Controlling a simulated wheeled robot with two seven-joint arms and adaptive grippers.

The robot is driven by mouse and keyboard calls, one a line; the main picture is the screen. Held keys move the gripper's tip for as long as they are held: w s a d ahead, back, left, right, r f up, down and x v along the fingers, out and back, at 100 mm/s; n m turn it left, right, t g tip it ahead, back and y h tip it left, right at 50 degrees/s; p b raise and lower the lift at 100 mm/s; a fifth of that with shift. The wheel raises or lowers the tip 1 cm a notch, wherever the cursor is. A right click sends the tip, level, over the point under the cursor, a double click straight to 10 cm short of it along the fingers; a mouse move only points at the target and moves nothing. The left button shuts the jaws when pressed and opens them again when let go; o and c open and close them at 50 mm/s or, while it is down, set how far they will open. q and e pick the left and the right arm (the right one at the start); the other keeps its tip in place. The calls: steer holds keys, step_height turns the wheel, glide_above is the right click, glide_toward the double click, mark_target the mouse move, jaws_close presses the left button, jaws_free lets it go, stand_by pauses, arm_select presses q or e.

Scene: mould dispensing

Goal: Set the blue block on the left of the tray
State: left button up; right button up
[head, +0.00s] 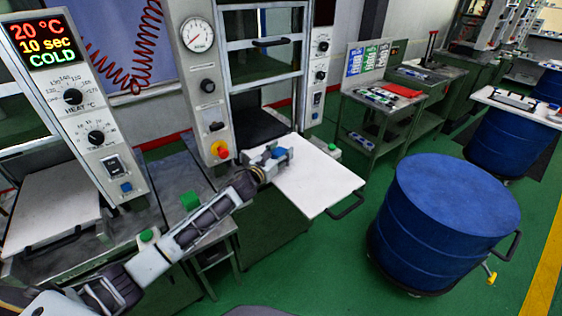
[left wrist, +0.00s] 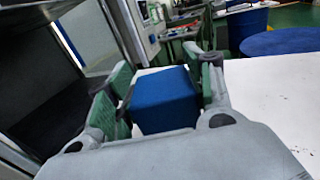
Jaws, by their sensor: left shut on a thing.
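The blue block (left wrist: 165,100) sits between the green-padded fingers of my left gripper (left wrist: 160,92) in the left wrist view. The gripper is shut on it. In the head view my left gripper (head: 277,157) is over the left, inner part of the white tray (head: 318,184), with a bit of the blue block (head: 279,152) showing. The white tray (left wrist: 262,100) also fills the right of the left wrist view. I cannot tell whether the block touches the tray. My right gripper is not in view.
A press column with a gauge (head: 198,36) and a red knob (head: 220,150) stands left of the tray. A dark press opening (head: 262,125) lies behind it. A blue drum (head: 445,220) stands at the right. The tray's right part is bare.

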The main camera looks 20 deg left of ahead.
arm_select(q)
steer(key=shift+r, duration=0.2)
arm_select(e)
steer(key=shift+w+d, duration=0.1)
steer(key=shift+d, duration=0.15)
arm_select(q)
steer(key=shift+f, duration=1.9)
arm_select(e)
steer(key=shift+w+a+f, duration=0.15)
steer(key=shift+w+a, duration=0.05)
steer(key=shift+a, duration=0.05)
arm_select(q)
steer(key=shift+f, duration=0.15)
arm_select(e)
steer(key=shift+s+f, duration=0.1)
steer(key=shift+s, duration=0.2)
